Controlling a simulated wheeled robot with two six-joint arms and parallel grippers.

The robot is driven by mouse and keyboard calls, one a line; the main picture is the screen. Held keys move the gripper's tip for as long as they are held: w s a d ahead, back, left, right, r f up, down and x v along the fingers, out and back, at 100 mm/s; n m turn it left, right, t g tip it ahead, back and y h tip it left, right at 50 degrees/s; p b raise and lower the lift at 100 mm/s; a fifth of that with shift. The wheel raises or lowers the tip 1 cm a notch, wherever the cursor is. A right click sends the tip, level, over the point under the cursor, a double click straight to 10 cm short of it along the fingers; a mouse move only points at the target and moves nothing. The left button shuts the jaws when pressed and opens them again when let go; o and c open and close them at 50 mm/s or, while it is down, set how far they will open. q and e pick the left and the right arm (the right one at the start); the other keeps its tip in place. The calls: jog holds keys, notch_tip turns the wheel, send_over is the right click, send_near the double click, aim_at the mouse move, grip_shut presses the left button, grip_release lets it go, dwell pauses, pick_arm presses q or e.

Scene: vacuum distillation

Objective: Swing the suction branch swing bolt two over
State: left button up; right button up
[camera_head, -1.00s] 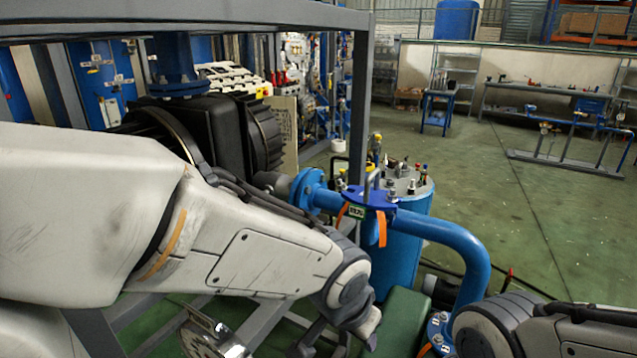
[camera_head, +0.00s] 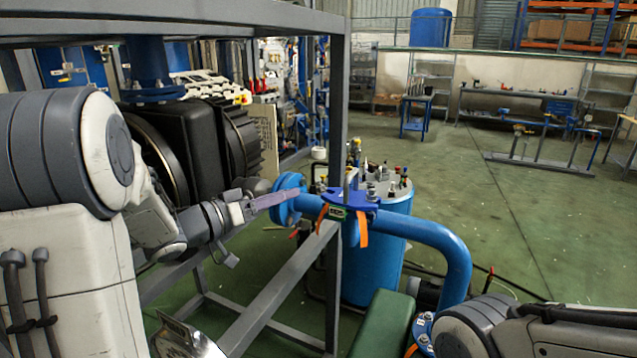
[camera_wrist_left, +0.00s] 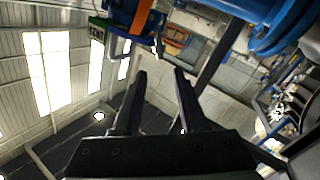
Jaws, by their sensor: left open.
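The blue suction pipe (camera_head: 425,230) runs from a round blue flange (camera_head: 288,190) and bends down at the right. I cannot single out swing bolt two. My left gripper (camera_head: 278,200) is just left of the flange, pointing at it; contact is unclear. In the left wrist view the gripper (camera_wrist_left: 160,74) is open and empty, with the green tag (camera_wrist_left: 97,32) and an orange strap (camera_wrist_left: 142,15) beyond its fingers. My right gripper is out of view.
A black ribbed machine (camera_head: 235,135) is behind my left arm. Open green floor (camera_head: 530,220) lies to the right.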

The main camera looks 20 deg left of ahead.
aim_at(318, 183)
pick_arm(q)
jog(key=shift+p+x, duration=1.25)
jog(key=shift+x, duration=3.65)
